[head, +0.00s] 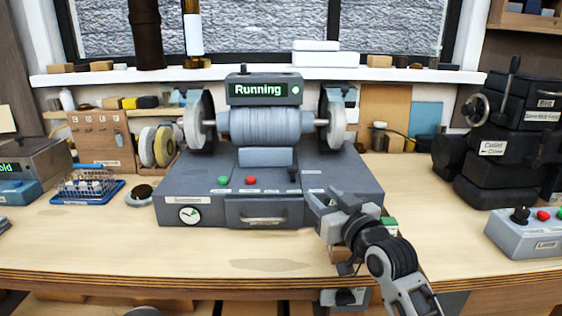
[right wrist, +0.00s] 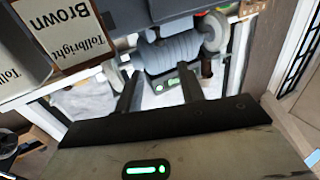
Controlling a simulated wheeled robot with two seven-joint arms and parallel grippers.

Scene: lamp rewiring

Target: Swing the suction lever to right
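A grey bench grinder (head: 265,125) stands on a wide blue-grey base, and its display reads "Running". A small black lever (head: 293,174) stands on the right of the base top beside a small label; I cannot read the label, so I cannot be sure it is the suction lever. My right gripper (head: 320,195) is in front of the base at its right, below and right of the lever and apart from it. Its two fingers are spread with nothing between them in the right wrist view (right wrist: 160,80). My left gripper is not in view.
Green and red buttons (head: 237,180) sit left of the lever. A round gauge (head: 190,215) is on the base front. A black machine (head: 500,140) and a grey button box (head: 525,232) stand at right. The bench front (head: 150,255) is mostly clear.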

